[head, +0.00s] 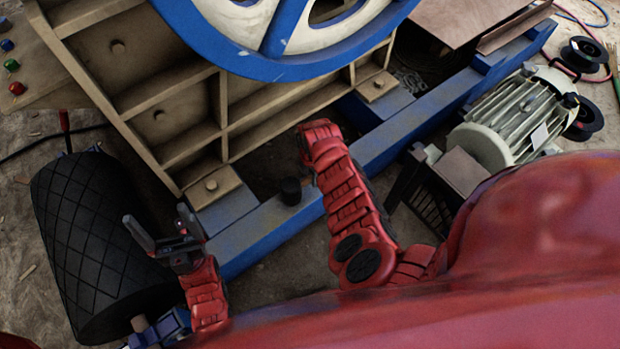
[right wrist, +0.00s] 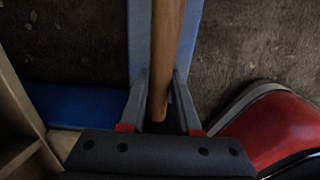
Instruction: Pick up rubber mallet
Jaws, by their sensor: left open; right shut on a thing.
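In the right wrist view, a round brown wooden handle (right wrist: 166,50) runs between the two grey fingers of my right gripper (right wrist: 162,95), which is shut on it. It looks like the rubber mallet's handle; no mallet head shows in this view. In the head view my right arm reaches down beside the blue beam, and its gripper is hidden. A short black cylinder (head: 290,191) shows by the blue beam; I cannot tell whether it is the mallet's head. My left gripper (head: 154,228) is open and empty, beside a black textured drum.
The blue beam (head: 262,236) crosses the view below the tan ribbed crusher frame (head: 190,98) and blue-rimmed wheel (head: 272,68). A pale motor (head: 505,118) and cable reels (head: 585,55) are at right. Bare floor shows at far left.

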